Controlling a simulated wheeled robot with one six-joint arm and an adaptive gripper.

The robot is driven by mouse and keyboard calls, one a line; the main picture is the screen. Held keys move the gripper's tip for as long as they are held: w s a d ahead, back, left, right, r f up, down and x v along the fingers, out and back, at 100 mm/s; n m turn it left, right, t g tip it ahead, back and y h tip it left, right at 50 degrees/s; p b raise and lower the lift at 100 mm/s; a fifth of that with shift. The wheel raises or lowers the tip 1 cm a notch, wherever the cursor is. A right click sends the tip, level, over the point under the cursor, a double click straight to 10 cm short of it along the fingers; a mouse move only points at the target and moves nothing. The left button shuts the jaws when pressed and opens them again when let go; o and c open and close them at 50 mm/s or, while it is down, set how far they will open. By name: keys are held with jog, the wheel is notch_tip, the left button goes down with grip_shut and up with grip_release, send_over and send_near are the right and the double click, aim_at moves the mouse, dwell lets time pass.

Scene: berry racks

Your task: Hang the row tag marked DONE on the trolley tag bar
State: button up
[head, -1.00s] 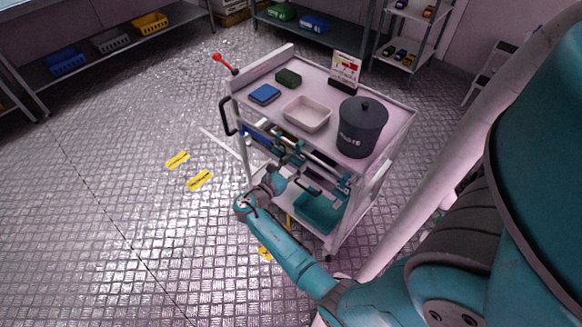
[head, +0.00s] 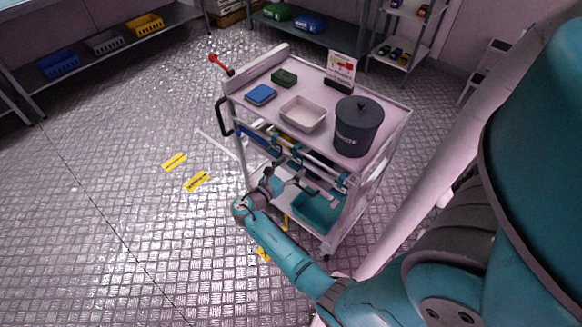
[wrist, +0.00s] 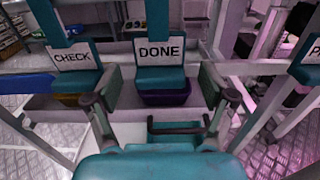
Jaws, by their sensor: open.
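The DONE tag (wrist: 160,62), a teal plate with a white label, hangs upright near the middle of the wrist view. My gripper (wrist: 158,82) is open, one finger on each side of the tag's lower part with gaps between; I see no grip on it. The CHECK tag (wrist: 70,65) hangs to the left, and a third tag (wrist: 306,62), cut off and starting with P, is at the right. In the head view my gripper (head: 274,184) is at the front of the trolley (head: 292,91), below the tag bar (head: 318,158), where small teal tags hang.
The trolley top holds a dark pot (head: 358,128), a pale tray (head: 303,114), a blue box (head: 261,94), a green box (head: 284,78) and a sign (head: 340,69). A teal bin (head: 316,208) is on its lower shelf. The floor to the left is open.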

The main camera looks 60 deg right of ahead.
jog(key=v, duration=1.2)
